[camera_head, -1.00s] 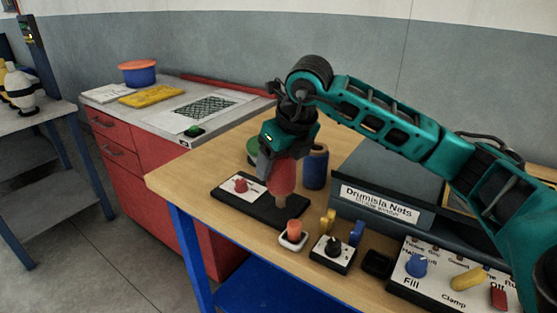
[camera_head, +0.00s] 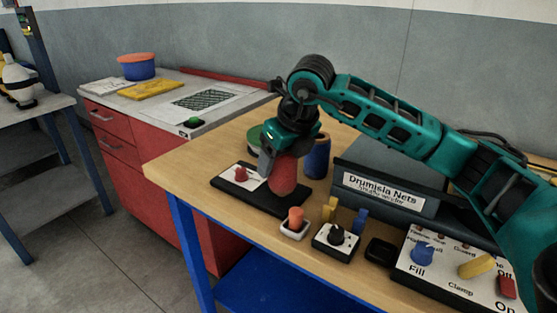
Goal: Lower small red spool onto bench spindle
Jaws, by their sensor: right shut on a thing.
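The small red spool (camera_head: 283,180) hangs in my right gripper (camera_head: 272,158), which is shut on its upper part. The spool stands close above the black winder base (camera_head: 262,199) on the wooden bench. Whether its lower end touches the base I cannot tell. The bench spindle does not show; the spool hides that spot. The base carries a white panel with a red knob (camera_head: 240,174) just left of the spool. My left gripper is not in view.
A blue spool (camera_head: 317,160) stands close behind the red one, a green item (camera_head: 255,138) behind the gripper. In front are an orange-topped holder (camera_head: 296,218), a black-knob box (camera_head: 336,238) and a control panel (camera_head: 440,262). The bench's left corner is clear.

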